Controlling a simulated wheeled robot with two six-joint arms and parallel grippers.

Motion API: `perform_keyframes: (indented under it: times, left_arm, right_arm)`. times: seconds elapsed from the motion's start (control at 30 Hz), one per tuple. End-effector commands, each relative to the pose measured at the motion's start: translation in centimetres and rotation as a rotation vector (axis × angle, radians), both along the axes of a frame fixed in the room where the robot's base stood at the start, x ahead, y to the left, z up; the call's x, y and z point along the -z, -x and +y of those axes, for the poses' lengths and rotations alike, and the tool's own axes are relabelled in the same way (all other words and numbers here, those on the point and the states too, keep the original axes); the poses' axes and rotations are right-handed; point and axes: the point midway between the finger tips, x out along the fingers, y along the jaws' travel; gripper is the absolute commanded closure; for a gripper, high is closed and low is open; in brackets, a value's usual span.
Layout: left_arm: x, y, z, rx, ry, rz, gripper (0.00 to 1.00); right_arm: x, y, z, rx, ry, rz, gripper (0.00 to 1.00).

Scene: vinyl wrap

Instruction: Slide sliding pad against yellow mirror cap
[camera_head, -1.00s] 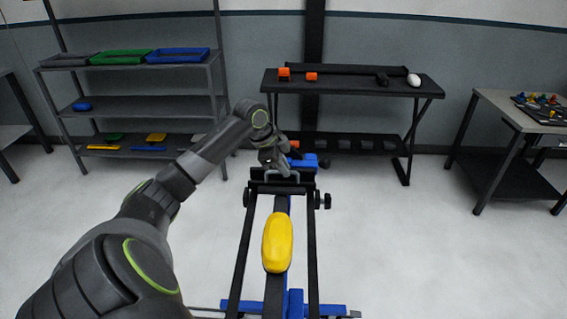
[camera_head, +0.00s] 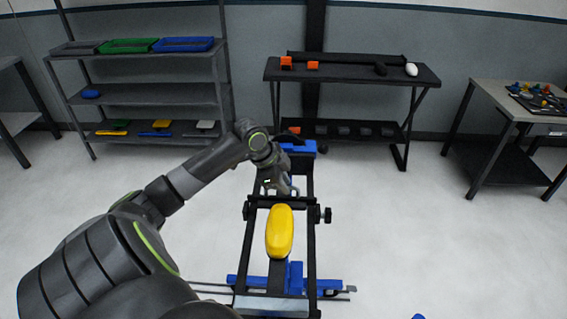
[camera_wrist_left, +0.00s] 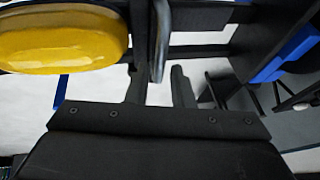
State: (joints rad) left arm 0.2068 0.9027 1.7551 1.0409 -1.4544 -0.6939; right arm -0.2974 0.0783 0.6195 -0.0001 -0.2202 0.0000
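The yellow mirror cap (camera_head: 279,232) lies lengthwise on a black rail stand, and it also fills the upper left of the left wrist view (camera_wrist_left: 60,40). The sliding pad is the black crossbar (camera_head: 296,202) across the rails, with a grey metal handle (camera_wrist_left: 159,40). In the head view the crossbar is right at the cap's far end; I cannot tell whether they touch. My left gripper (camera_head: 281,187) is at the handle, beyond the cap. Its fingers (camera_wrist_left: 161,82) are close together on either side of the handle. My right gripper is not in view.
The rail stand has a blue base (camera_head: 323,285) and a side knob (camera_head: 327,215). A shelf rack (camera_head: 150,90) stands at back left. A black table (camera_head: 345,75) is behind the stand, and a grey table (camera_head: 495,105) is at the right. Open floor lies right of the stand.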

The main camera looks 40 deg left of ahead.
Motion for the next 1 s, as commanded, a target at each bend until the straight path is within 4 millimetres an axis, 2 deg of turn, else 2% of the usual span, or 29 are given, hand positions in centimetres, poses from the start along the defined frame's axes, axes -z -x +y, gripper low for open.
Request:
perform_keyframes:
  times: [0.1,0.47,1.0]
  left_arm:
    - [0.0,0.0,0.0,0.000,0.000,0.000,0.68]
    - [-0.5,0.2,0.2,-0.001,-0.002,0.001,0.68]
    - [-7.3,3.1,1.6,-0.001,-0.007,0.000,0.68]
  right_arm:
    - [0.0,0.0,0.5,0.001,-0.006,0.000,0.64]
    - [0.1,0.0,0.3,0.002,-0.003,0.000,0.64]
    - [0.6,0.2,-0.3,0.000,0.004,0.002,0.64]
